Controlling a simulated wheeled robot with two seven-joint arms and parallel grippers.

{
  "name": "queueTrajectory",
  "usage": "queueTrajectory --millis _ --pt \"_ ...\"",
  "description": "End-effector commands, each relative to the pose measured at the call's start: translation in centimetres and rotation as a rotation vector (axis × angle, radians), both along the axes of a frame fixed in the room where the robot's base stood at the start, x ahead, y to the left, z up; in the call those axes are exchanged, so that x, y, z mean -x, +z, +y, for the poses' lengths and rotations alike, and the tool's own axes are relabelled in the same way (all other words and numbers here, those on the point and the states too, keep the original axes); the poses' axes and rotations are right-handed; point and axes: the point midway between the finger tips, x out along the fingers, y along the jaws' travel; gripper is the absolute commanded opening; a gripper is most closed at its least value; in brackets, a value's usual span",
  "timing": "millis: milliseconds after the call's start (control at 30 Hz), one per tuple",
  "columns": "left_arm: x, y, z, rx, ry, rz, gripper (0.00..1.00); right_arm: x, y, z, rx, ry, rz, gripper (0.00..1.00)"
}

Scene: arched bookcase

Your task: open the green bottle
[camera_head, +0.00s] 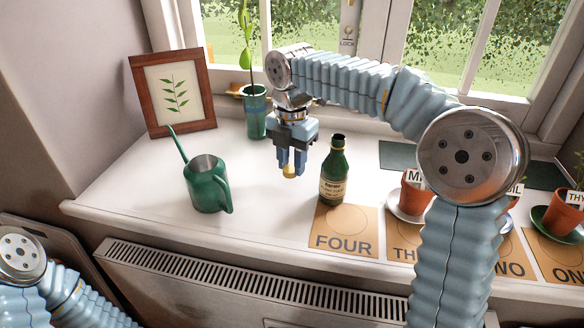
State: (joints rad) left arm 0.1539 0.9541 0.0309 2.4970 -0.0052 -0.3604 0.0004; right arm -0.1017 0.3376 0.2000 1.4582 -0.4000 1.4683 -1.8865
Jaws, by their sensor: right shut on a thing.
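The green bottle (334,172) stands upright on the sill, at the back left edge of the card marked FOUR. It has a cream label, and its dark neck top shows no cap on it. My right gripper (291,170) points down, left of the bottle and apart from it. It is shut on a small gold-yellow piece (290,172), which looks like a cap or cork, held above the sill. My left arm shows at the lower left, but its gripper is out of view.
A green watering can (207,184) stands left of the bottle. Behind are a framed leaf picture (174,92) and a teal vase (256,112) with a plant. Potted herbs (412,196) stand at the right, partly hidden by my right arm. The sill between can and bottle is clear.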

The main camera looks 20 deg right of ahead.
Motion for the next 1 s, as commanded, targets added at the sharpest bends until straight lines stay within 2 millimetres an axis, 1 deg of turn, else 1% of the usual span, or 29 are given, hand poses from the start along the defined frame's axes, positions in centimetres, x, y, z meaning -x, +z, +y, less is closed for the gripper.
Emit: queueTrajectory --millis 33,100,467,500,633,667,900,1000 --pt "0.0 -0.3 0.0 0.000 0.000 0.000 0.87 0.1 -1.1 0.0 0.002 0.000 0.004 0.00" --pt "0.0 -0.4 0.0 0.000 0.000 0.000 0.87 0.2 -2.0 -0.1 0.001 -0.001 0.003 0.00" --pt "0.0 -0.5 0.0 -0.001 0.001 0.001 0.87 0.1 -2.5 0.0 -0.001 0.000 0.001 0.00" --pt "0.0 -0.5 0.0 -0.001 0.001 0.001 0.87 0.1 -2.5 0.0 0.000 0.000 0.000 0.35" --pt "0.0 -0.5 0.0 -0.001 0.001 0.001 0.87 0.1 -2.4 0.0 -0.001 0.000 0.001 0.55" --pt "0.0 -0.5 0.0 -0.001 0.001 0.001 0.87 0.1 -2.4 0.0 -0.001 0.000 0.001 0.57" --pt "0.0 -0.5 0.0 -0.001 0.001 0.001 0.87 0.1 -2.4 0.0 -0.001 0.000 0.001 0.57" --pt "0.0 -0.3 0.0 0.000 0.001 0.000 0.87 0.1 -1.8 0.0 -0.001 0.000 -0.001 0.57"
